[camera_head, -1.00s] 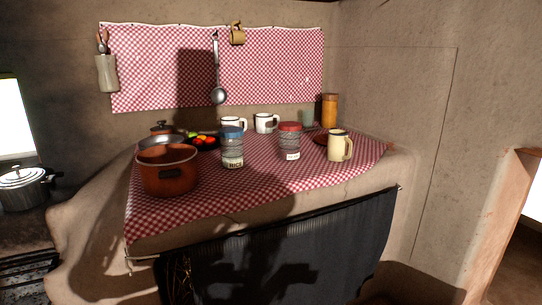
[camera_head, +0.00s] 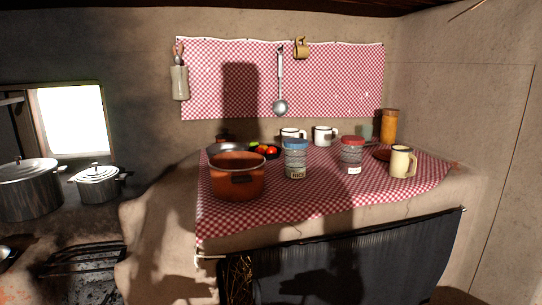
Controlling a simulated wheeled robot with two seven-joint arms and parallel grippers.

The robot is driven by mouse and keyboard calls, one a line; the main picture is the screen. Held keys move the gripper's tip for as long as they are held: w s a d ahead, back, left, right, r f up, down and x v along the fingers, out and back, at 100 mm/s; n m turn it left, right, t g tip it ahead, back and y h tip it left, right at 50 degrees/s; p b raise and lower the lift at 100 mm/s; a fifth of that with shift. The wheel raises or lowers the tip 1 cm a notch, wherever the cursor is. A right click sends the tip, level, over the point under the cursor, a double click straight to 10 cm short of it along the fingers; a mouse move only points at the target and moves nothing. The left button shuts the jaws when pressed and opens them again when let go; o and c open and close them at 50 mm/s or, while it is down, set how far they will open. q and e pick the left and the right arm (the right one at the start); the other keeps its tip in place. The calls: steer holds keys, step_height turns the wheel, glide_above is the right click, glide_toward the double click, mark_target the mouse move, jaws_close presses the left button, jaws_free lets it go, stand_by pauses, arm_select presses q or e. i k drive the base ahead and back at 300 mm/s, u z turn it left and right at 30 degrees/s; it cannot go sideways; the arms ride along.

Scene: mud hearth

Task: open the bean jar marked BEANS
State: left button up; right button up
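A glass jar with a red lid (camera_head: 351,152) stands upright on the checked cloth, right of the middle. Its lid is on, and its small white label is too small to read. A similar jar with a blue lid (camera_head: 295,158) stands to its left; its label appears to read RICE. Neither of my grippers shows in the head view. Only a dark shadow falls across the front of the counter and curtain.
An orange-brown pot (camera_head: 237,176) stands left of the jars and a cream mug (camera_head: 402,162) stands right. White mugs (camera_head: 324,136) stand behind. The checked cloth (camera_head: 310,204) is clear in front of the jars. A dark curtain (camera_head: 350,258) hangs below.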

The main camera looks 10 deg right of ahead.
mark_target(351, 156)
steer(key=u, duration=0.15)
steer(key=i, duration=1)
steer(key=z, duration=0.05)
